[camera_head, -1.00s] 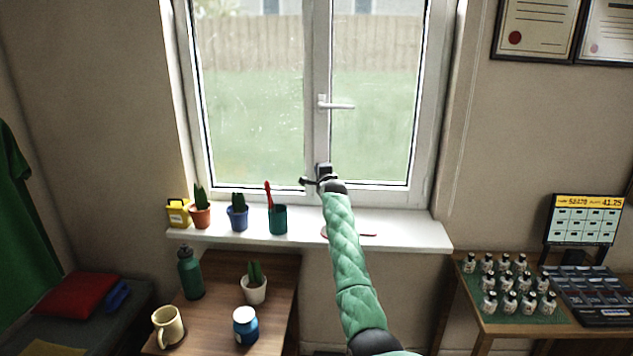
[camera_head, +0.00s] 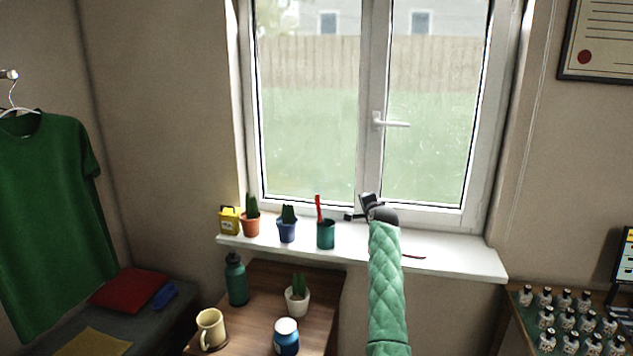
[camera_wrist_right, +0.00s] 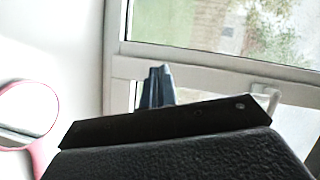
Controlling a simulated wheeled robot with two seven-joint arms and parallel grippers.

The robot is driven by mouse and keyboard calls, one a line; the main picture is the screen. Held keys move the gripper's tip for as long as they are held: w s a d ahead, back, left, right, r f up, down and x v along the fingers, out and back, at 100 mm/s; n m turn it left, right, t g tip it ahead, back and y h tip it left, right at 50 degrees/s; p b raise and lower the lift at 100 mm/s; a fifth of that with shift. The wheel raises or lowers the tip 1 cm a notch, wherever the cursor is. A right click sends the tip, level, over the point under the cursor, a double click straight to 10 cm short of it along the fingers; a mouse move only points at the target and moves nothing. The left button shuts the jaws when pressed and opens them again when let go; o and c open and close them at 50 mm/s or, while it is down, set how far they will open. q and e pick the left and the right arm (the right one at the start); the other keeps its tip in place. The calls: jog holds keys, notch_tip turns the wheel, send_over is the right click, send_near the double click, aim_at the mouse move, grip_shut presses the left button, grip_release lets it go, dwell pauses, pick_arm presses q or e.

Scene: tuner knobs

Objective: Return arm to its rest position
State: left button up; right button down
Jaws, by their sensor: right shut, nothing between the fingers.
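My right arm, in a green quilted sleeve (camera_head: 386,290), reaches up from the bottom of the head view, in front of the windowsill. Its dark gripper (camera_head: 364,208) shows small at the arm's end, before the lower window frame and just right of the teal cup. In the right wrist view the fingers (camera_wrist_right: 157,86) are together and hold nothing. The dark gripper body hides much of the lower part of that view. My left gripper is not in view.
The white sill (camera_head: 455,260) carries a yellow box (camera_head: 230,221), two potted cacti and a teal cup (camera_head: 325,235). A pink-rimmed round mirror (camera_wrist_right: 42,150) is left of the gripper. The window handle (camera_head: 392,123) is above. A wooden table (camera_head: 262,275) stands below left.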

jog(key=s+r+n+g, duration=0.2)
jog(key=s+r+n, duration=0.25)
jog(key=s, duration=0.35)
jog(key=s+r+n+g, duration=0.1)
jog(key=s+r+n, duration=0.2)
jog(key=s+n, duration=0.35)
jog(key=s+a+f+n+g, duration=0.1)
jog(key=s+f+g, duration=0.3)
jog(key=s+f, duration=1.1)
jog(key=s+a+f+n+g, duration=0.1)
jog(key=s+f+g, duration=0.2)
jog(key=s+f, duration=1.3)
jog(key=s+a+f+n+g, duration=0.1)
jog(key=s+f+g, duration=0.3)
jog(key=s+f, duration=1.1)
jog(key=s+n, duration=0.1)
jog(key=s, duration=1.8)
jog(key=shift+s+f+g+h, duration=0.25)
jog(key=shift+f+g+h, duration=0.05)
jog(key=shift+h, duration=0.1)
jog(key=shift+w+a, duration=0.1)
